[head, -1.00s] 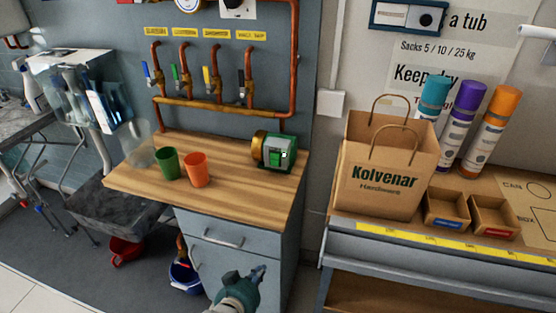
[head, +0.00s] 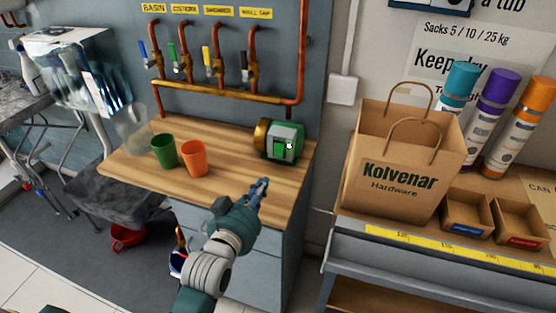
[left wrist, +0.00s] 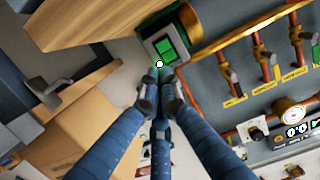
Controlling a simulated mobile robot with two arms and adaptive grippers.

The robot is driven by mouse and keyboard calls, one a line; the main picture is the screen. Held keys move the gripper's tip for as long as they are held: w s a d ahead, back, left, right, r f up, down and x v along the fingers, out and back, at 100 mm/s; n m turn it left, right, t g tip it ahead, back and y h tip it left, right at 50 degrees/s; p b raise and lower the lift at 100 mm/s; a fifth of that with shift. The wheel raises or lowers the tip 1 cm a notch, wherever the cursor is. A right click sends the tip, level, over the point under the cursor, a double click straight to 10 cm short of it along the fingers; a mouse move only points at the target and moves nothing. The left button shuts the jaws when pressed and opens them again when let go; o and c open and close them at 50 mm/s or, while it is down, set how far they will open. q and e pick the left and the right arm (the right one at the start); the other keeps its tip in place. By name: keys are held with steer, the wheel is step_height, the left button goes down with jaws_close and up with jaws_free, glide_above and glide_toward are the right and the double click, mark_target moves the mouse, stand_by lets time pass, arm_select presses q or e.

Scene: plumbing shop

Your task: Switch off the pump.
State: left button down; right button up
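The pump (head: 265,133) is a green body with a brass end, standing at the back right of the wooden worktop. Its grey switch box has a green rocker switch (head: 279,149), with a small white round spot beside it. The left wrist view shows the switch (left wrist: 164,47) just beyond my fingertips. My left gripper (head: 263,187) is in front of and below the pump, over the worktop's front right edge, apart from the pump. Its blue fingers (left wrist: 160,94) are brought together with nothing between them. My right gripper is not in view.
A green cup (head: 164,151), an orange cup (head: 194,159) and a clear vessel (head: 131,128) stand left of the pump. Copper pipes (head: 225,93) with several valves run behind. A Kolvenar paper bag (head: 400,182) stands on the right bench. The worktop before the pump is clear.

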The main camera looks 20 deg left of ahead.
arm_select(q)
glide_toward(281, 155)
steer(key=w, duration=0.5)
steer(key=shift+w+d+f+p, duration=0.15)
steer(key=shift+f+p, duration=0.2)
steer(key=shift+f, duration=0.05)
steer(key=shift+w+f, duration=0.1)
steer(key=shift+w, duration=0.55)
steer(key=shift+w+f, duration=0.1)
steer(key=shift+w, duration=0.1)
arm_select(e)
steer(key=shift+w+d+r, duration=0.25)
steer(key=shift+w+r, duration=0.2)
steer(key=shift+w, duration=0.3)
